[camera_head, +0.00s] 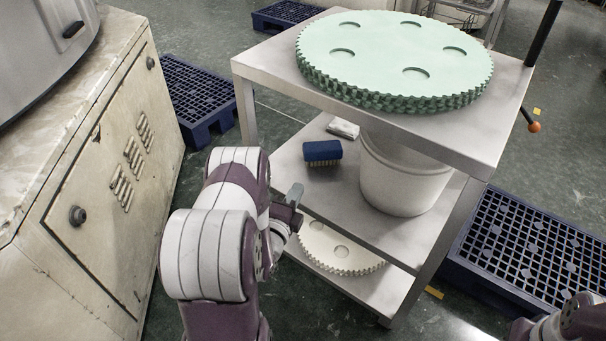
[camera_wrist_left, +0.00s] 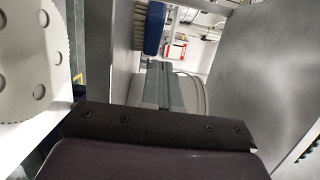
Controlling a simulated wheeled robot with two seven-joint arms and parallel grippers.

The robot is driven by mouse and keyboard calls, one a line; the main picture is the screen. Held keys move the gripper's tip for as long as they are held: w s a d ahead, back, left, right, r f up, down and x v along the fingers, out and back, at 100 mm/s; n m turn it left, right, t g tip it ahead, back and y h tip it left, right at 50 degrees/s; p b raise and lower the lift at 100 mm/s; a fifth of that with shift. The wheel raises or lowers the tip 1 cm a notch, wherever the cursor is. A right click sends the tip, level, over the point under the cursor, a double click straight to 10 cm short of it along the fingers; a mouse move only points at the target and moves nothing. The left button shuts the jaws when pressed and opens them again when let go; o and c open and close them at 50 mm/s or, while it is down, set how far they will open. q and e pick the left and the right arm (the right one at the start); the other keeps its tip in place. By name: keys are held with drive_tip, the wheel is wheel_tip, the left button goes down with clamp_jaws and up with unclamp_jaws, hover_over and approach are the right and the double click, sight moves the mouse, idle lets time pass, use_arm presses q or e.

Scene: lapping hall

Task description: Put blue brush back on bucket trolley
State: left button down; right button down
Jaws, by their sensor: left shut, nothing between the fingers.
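The blue brush (camera_head: 322,152) rests bristles down on the middle shelf of the grey bucket trolley (camera_head: 375,228), left of a pale bucket (camera_head: 400,175). In the left wrist view the brush (camera_wrist_left: 155,28) shows at the top, with its pale bristles to the left. My left gripper (camera_head: 295,194) is at the near left edge of that shelf, apart from the brush. Its fingers (camera_wrist_left: 164,84) are shut and empty. My right gripper is out of view; only part of my right arm shows at the bottom right.
Green toothed discs (camera_head: 395,55) lie on the trolley top above the shelf. A small white block (camera_head: 343,128) lies behind the brush. A pale toothed disc (camera_head: 340,252) is on the lowest shelf. A beige cabinet (camera_head: 105,190) stands left; a blue pallet (camera_head: 525,255) lies right.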

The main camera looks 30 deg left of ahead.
use_arm(q)
drive_tip(key=shift+s+d, duration=0.2)
drive_tip(key=shift+s, duration=0.7)
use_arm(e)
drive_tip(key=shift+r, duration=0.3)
